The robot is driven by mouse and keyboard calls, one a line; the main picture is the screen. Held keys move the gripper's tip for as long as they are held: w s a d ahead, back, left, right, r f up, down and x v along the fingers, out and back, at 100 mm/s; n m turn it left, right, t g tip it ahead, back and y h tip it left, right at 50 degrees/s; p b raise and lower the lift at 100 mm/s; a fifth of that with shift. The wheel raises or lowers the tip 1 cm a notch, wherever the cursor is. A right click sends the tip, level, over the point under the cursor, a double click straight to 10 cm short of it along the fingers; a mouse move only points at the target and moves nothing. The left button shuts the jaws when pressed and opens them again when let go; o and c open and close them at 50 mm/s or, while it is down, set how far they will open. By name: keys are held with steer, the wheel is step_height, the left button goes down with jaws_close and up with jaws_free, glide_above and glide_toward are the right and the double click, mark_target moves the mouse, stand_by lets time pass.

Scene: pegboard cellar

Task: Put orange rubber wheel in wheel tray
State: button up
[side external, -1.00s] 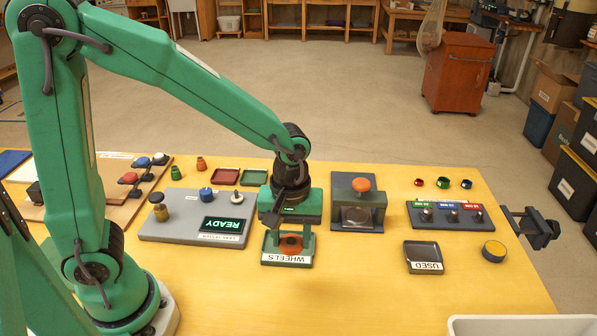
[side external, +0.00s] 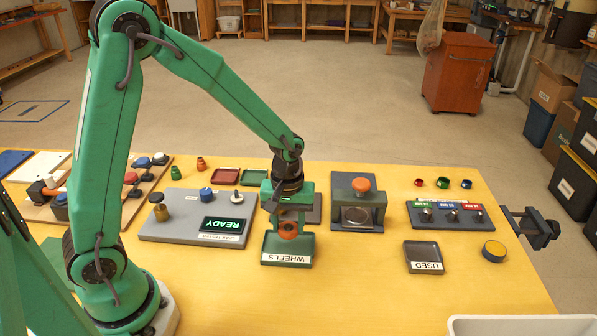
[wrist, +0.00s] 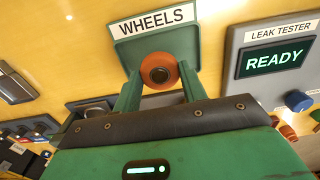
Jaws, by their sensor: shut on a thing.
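The orange rubber wheel (side external: 288,230) has a dark hub. It is between the fingers of my gripper (side external: 288,226), which is shut on it. It also shows gripped in the wrist view (wrist: 159,70), where my gripper's fingers (wrist: 160,84) press its sides. The wheel tray (side external: 270,246) is a shallow dark green tray with a white WHEELS label, also seen in the wrist view (wrist: 190,48). The wheel is over the back part of the tray. I cannot tell whether it touches the tray floor. My gripper hides the tray's back edge.
The grey leak tester (side external: 165,228) with its READY display stands left of the tray. A dark press-like fixture (side external: 375,192) with an orange knob stands right of it. The USED tray (side external: 423,256) lies further right. The table front is clear.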

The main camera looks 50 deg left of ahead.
mark_target(289, 227)
steer(key=shift+f, duration=1.9)
steer(key=shift+f, duration=0.1)
steer(key=o, duration=1)
steer(key=shift+c, duration=0.2)
step_height(289, 227, up, 11)
steer(key=shift+r, duration=0.6)
